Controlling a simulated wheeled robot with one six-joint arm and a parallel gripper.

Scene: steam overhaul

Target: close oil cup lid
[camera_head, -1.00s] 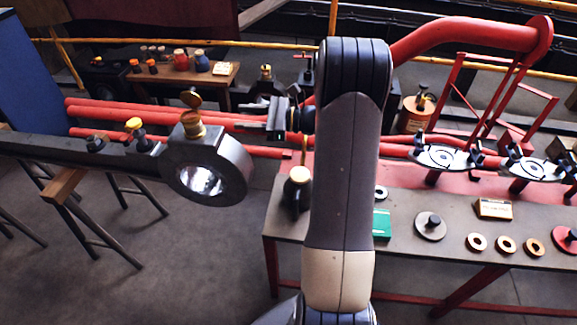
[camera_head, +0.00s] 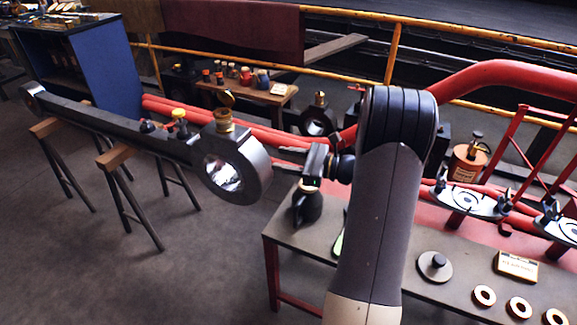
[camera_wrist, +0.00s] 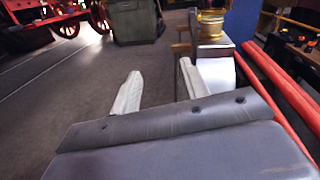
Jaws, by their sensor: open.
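The brass oil cup (camera_head: 223,119) stands on top of the big round end of a dark steel rod (camera_head: 240,176). Its lid (camera_head: 228,98) is tilted up and stands open above the cup. My gripper (camera_head: 287,157) is to the right of the rod end, apart from the cup and lower than its lid. In the wrist view, the two pale fingers of my gripper (camera_wrist: 156,86) are spread with nothing between them. The brass cup (camera_wrist: 211,22) shows there beyond the right finger, its top cut off by the frame edge.
Red pipes (camera_head: 285,135) run behind the rod end. A yellow-topped fitting (camera_head: 180,122) sits on the rod to the left of the cup. A workbench (camera_head: 300,240) with a dark oil can (camera_head: 307,205) lies below my gripper. Open floor is in front of the rod.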

